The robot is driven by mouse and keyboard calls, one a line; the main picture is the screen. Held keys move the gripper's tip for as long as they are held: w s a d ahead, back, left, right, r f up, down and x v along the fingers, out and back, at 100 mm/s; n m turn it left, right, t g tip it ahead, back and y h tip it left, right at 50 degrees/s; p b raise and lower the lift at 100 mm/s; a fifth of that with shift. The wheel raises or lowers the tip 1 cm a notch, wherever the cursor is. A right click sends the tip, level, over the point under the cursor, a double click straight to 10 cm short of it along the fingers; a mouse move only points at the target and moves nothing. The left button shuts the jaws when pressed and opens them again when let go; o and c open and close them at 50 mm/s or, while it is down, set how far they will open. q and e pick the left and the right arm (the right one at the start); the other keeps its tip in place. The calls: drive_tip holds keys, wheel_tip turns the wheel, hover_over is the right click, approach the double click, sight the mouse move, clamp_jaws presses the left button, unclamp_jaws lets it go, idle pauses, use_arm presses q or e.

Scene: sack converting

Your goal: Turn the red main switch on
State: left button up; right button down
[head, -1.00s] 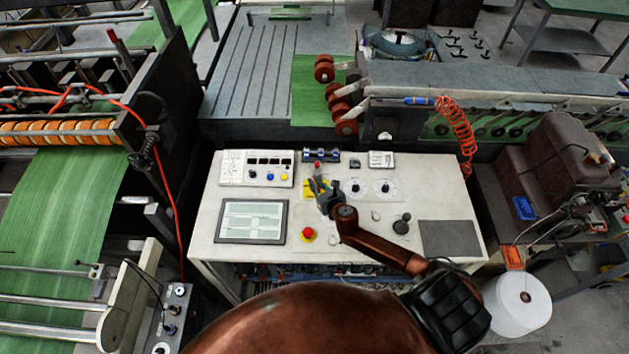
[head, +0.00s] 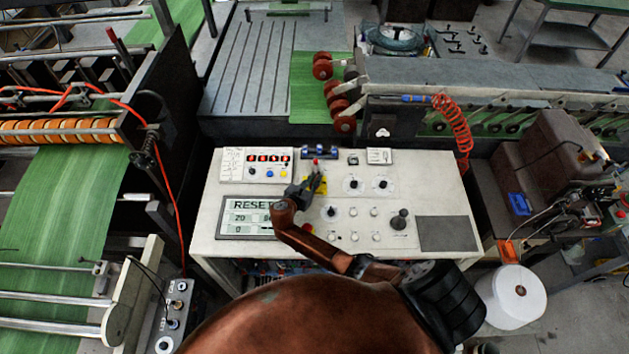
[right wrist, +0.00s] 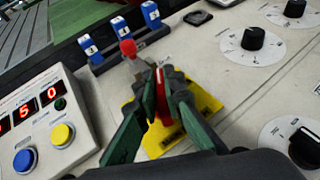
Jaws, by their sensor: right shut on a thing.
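The red main switch (right wrist: 160,88) stands on a yellow plate (right wrist: 204,97) on the control desk. In the right wrist view its red handle shows between the green fingers of my right gripper (right wrist: 162,92), which is shut on it. In the head view my right gripper (head: 314,181) is over the yellow plate (head: 322,187) and hides most of the switch. The screen (head: 233,231) shows RESET and figures, and the counter panel (head: 268,159) has lit red digits. My left gripper is not in view.
A small red-tipped part (right wrist: 127,47) stands just beyond the switch, near blue blocks (right wrist: 119,25). Black knobs (right wrist: 253,38) are on the right, and blue and yellow buttons (right wrist: 62,134) on the left.

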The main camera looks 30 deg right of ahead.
drive_tip(key=shift+m+g+h+b, duration=0.8)
drive_tip(key=shift+m+g+b, duration=0.45)
drive_tip(key=shift+m+g, duration=0.55)
drive_tip(key=shift+g, duration=0.3)
drive_tip(key=c, duration=2.3)
unclamp_jaws()
drive_tip(key=shift+d, duration=0.1)
drive_tip(key=shift+s+a+r, duration=0.1)
drive_tip(key=shift+a, duration=0.2)
drive_tip(key=v, duration=1.1)
drive_tip(key=shift+s+a, duration=0.15)
drive_tip(key=shift+a, duration=0.05)
